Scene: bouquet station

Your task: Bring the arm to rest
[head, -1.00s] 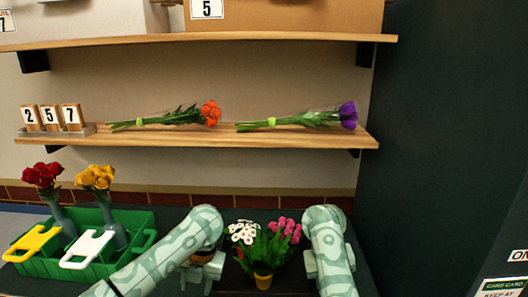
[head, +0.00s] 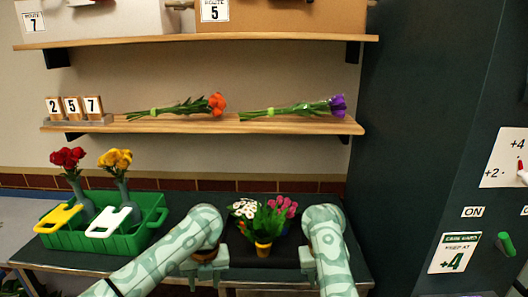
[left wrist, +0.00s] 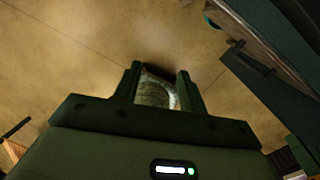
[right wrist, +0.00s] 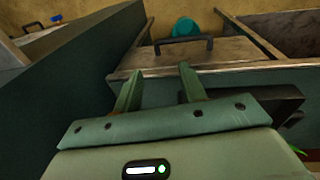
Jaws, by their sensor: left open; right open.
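My left gripper (head: 206,270) hangs at the end of my patterned left arm, left of the flower pots in the head view. In the left wrist view its two fingers (left wrist: 161,84) are apart over the tan floor; something pale and rounded shows between them. My right gripper (head: 307,262) is partly hidden behind my right arm, right of the pots. In the right wrist view its fingers (right wrist: 158,74) are apart with nothing between them, in front of a drawer with a dark handle (right wrist: 184,42).
A green caddy (head: 155,207) with red and yellow flowers in vases stands on the dark counter at left. Two bouquets lie on the wooden shelf (head: 220,124). A dark cabinet (head: 405,150) stands right.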

